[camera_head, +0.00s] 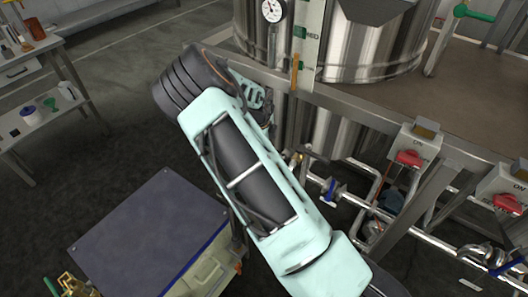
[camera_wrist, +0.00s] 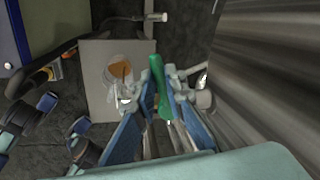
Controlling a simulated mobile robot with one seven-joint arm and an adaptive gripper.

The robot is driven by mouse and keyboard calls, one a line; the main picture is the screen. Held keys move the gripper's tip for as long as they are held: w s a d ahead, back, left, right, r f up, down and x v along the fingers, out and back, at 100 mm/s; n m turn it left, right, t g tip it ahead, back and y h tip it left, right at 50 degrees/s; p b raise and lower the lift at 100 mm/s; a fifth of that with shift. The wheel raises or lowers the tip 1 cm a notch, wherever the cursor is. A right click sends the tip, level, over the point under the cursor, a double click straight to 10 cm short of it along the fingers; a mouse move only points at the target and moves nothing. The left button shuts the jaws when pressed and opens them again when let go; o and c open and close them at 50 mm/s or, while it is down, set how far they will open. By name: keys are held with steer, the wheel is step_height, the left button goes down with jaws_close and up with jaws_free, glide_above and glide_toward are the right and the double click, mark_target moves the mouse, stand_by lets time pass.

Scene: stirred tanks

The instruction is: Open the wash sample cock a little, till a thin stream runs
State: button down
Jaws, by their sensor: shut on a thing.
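In the wrist view my gripper (camera_wrist: 164,86) is shut on a green lever (camera_wrist: 161,92), with one finger on each side of it. I take the lever as the handle of the wash sample cock; pale metal fittings (camera_wrist: 203,98) show beside it. A clear vessel with amber contents (camera_wrist: 119,69) stands on a grey plate (camera_wrist: 98,110) just left of the lever. I cannot make out a stream. In the head view my arm hides the cock, and my fingertips cannot be made out.
A steel tank wall (camera_wrist: 262,70) rises close on the right of the gripper. In the head view the tanks (camera_head: 375,50) stand behind a frame with red switches (camera_head: 409,158) and pipes (camera_head: 350,195). A dark-topped cabinet (camera_head: 150,235) stands lower left; a bench (camera_head: 35,45) is far left.

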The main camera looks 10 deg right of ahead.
steer(key=shift+s+a+n+b, duration=0.1)
steer(key=shift+s+n+b, duration=0.45)
steer(key=shift+n, duration=0.75)
steer(key=c, duration=2)
jaws_free()
steer(key=shift+o, duration=0.2)
steer(key=shift+r, duration=0.1)
step_height(320, 180, up, 12)
steer(key=s, duration=0.2)
steer(key=shift+s+a+f, duration=0.2)
steer(key=shift+a, duration=0.05)
